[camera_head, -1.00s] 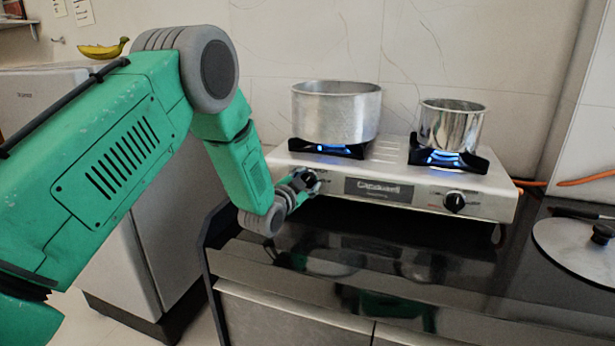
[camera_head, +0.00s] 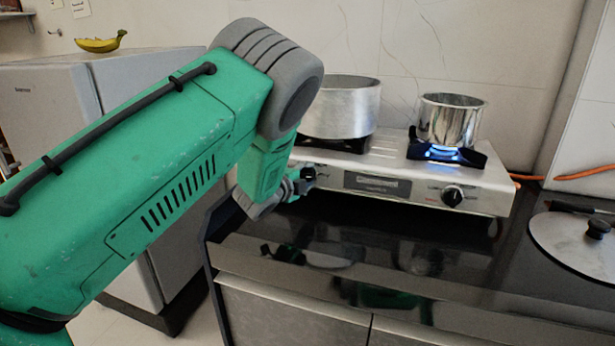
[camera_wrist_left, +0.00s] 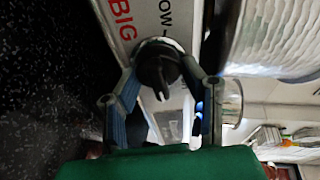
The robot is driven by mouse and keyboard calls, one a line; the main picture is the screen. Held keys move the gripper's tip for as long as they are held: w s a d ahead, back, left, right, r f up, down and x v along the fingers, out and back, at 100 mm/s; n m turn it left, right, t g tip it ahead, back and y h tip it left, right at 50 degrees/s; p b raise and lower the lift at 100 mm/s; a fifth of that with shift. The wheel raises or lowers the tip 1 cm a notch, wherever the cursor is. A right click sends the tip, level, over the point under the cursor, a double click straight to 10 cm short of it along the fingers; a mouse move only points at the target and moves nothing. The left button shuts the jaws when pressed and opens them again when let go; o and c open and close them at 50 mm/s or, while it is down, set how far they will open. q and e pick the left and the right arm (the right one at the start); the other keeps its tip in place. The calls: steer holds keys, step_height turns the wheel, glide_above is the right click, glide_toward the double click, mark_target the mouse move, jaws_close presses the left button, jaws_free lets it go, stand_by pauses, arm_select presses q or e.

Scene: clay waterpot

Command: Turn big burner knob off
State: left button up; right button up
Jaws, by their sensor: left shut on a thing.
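The big burner knob (camera_head: 308,174) is at the left of the stove's front panel, partly hidden by my left gripper (camera_head: 299,184). In the left wrist view the black knob (camera_wrist_left: 158,66) sits between my two fingers (camera_wrist_left: 160,78), beside red "BIG" lettering (camera_wrist_left: 122,18). My left gripper is shut on the knob. The silver stove (camera_head: 412,186) carries a large pot (camera_head: 345,106) on its left burner. No blue flame shows under the visible part of that pot; my arm hides its left side. My right gripper is not in view.
A smaller pot (camera_head: 450,120) stands over a lit blue flame (camera_head: 440,153), above the right knob (camera_head: 452,196). A lid (camera_head: 575,245) lies on the dark counter (camera_head: 400,250) at right. A fridge (camera_head: 50,105) with a banana (camera_head: 100,44) stands left.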

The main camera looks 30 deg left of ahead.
arm_select(q)
steer(key=shift+s+d+f+m, duration=0.15)
steer(key=shift+f+m, duration=0.15)
steer(key=shift+m, duration=0.2)
steer(key=o, duration=1.2)
steer(key=shift+c, duration=0.2)
steer(key=shift+r, duration=0.1)
steer(key=shift+r, duration=0.1)
steer(key=s+r, duration=0.2)
steer(key=s, duration=0.9)
steer(key=shift+s, duration=0.2)
steer(key=shift+d, duration=0.1)
